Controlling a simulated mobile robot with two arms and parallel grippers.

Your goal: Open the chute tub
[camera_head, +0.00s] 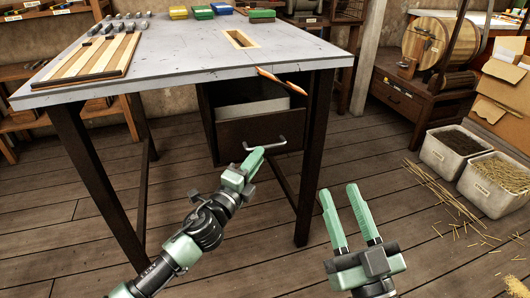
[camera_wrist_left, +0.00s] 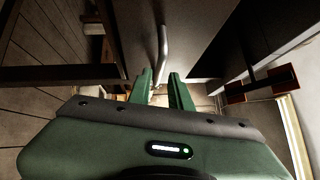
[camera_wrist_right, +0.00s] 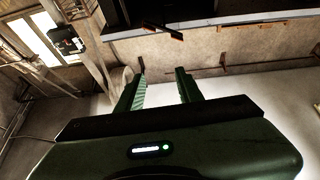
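The chute tub (camera_head: 243,137) is a dark drawer-like box under the grey table, with a metal bar handle (camera_head: 264,144) on its front. Its top shows a pale inside, so it stands at least partly out. My left gripper (camera_head: 255,160) is just below and left of the handle. In the left wrist view the handle (camera_wrist_left: 162,45) lies ahead, in line with the gap between the two parted fingers (camera_wrist_left: 160,82). The fingers look empty, and contact with the handle cannot be told. My right gripper (camera_head: 345,192) is open and empty, right of the table legs.
The table (camera_head: 185,62) has a slot (camera_head: 241,39) above the tub, and its dark front leg (camera_head: 314,155) stands right of the tub. Two bins (camera_head: 452,153) of loose material stand at the right. The floor between is mostly clear.

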